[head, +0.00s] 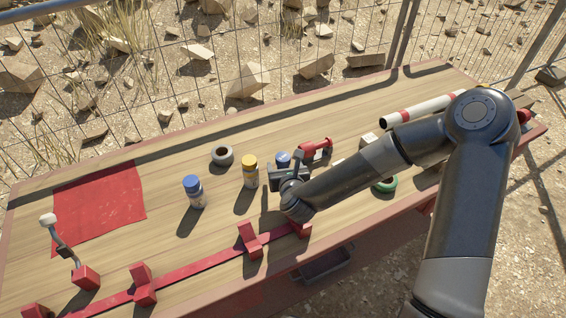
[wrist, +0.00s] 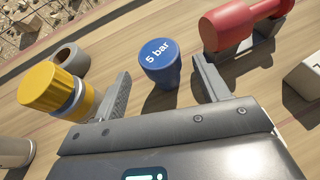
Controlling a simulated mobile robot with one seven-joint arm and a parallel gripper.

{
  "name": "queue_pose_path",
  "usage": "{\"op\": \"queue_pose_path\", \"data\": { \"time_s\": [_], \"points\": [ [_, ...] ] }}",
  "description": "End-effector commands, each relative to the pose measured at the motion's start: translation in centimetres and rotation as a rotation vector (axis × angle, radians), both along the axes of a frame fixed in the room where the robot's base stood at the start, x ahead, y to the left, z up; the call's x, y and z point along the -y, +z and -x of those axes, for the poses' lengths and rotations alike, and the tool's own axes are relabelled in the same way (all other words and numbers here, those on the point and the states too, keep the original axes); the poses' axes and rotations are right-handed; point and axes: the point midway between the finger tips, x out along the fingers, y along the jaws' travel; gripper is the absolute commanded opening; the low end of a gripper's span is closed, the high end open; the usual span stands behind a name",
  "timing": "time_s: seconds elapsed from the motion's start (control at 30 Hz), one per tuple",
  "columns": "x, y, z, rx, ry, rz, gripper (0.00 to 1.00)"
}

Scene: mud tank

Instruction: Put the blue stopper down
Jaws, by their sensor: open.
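The blue stopper (wrist: 159,62), marked "5 bar" on its top, stands upright on the wooden table and narrows downward. In the wrist view it is between the two fingers of my gripper (wrist: 160,75), with a gap on each side. My gripper is open and does not touch it there. In the head view the blue stopper (head: 283,158) shows just behind my gripper (head: 278,174), which hides its lower part.
A yellow-capped container (head: 250,171) stands close left of my gripper, with a grey ring (head: 222,155) behind it. A red tool (head: 316,149) lies close right. A blue-capped bottle (head: 194,191) and a red mat (head: 98,207) are further left, with bare table between.

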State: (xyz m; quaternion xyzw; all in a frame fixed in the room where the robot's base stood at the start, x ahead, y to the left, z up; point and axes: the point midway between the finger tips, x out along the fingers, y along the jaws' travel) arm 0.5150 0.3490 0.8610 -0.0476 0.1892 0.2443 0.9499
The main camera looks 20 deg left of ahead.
Motion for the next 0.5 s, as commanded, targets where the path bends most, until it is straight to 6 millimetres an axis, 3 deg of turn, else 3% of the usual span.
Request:
{"op": "queue_pose_path", "data": {
  "time_s": [0.3, 0.5],
  "points": [
    [-1.6, -1.4, -3.4, 0.001, 0.001, 0.002, 0.68],
    [-2.2, -1.8, -4.5, 0.002, 0.001, 0.002, 0.68]
  ]
}}
